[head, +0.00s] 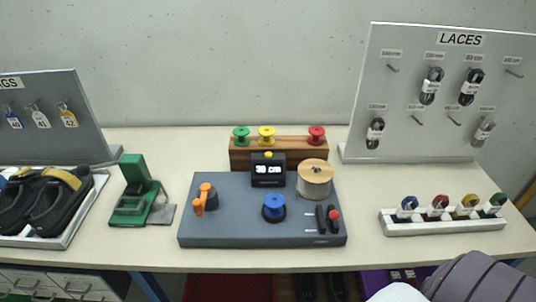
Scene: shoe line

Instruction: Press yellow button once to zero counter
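The yellow button (268,155) sits on top of a small black counter (268,174) with a lit display that seems to read "30 cm". The counter stands at the back middle of a dark grey machine base (225,225) on the table. Nothing touches or covers the button in the head view. Neither gripper is in view; only part of my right arm shows at the bottom right corner.
An orange crank (205,196), blue spool (274,207), large cream spool (314,178) and red-tipped lever (333,216) are on the base. A wooden spool rack (288,149) stands close behind. A green device (136,195) is left; a lace tray (440,226) is right.

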